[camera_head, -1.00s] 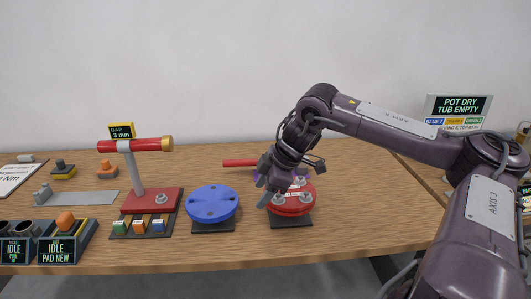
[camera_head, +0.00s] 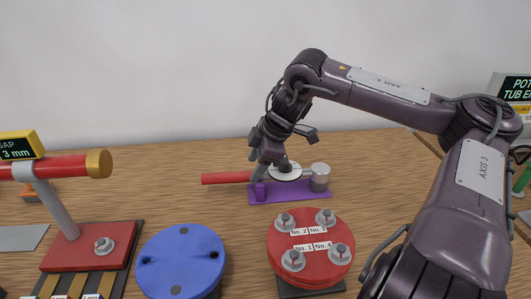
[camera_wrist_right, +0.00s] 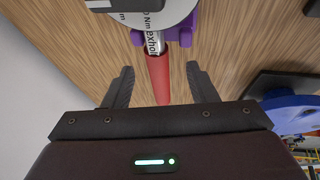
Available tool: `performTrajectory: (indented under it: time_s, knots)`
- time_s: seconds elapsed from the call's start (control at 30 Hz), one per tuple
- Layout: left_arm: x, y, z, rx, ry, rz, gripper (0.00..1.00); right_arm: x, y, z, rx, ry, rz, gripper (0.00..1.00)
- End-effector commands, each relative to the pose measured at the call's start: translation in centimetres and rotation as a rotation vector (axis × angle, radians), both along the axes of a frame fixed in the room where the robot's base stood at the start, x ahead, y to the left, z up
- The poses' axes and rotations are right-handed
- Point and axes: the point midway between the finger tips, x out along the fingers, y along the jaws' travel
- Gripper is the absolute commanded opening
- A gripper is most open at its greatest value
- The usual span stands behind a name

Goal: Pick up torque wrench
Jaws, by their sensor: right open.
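The torque wrench has a red handle (camera_head: 226,178), a white round dial and a silver head (camera_head: 320,175). It lies on a purple cradle (camera_head: 312,192) toward the back of the table. My right gripper (camera_head: 262,165) is over the wrench where the handle meets the dial, hiding part of it. In the right wrist view, the open right gripper (camera_wrist_right: 159,70) has the red handle (camera_wrist_right: 159,80) between its two spread fingers, with gaps on both sides. The dial and purple cradle show beyond the fingertips. My left gripper is not in view.
A red flange (camera_head: 312,262) with several numbered bolts stands in front of the cradle. A blue disc (camera_head: 180,262) is to its left. A red stand (camera_head: 90,248) with a red bar is at the far left. Table left of the handle is clear.

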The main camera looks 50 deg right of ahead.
Motion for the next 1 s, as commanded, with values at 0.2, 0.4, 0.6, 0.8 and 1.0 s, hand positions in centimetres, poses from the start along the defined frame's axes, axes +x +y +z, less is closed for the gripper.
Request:
performTrajectory:
  time_s: [0.2,0.4,0.6,0.8,1.0]
  knots:
    - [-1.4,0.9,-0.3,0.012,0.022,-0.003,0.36,0.6,0.2,-1.8,-0.002,0.006,-0.001,0.52]
    - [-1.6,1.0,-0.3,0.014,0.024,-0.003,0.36,1.0,0.4,-2.6,-0.002,0.003,0.000,0.52]
    - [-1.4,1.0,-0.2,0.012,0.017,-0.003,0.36,1.7,0.4,-4.3,-0.002,0.006,-0.001,0.52]
    - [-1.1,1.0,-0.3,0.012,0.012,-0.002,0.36,2.6,0.6,-6.4,-0.004,0.004,0.000,0.52]
    - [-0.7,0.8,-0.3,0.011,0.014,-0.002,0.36,3.1,0.8,-7.2,-0.001,0.001,-0.001,0.52]
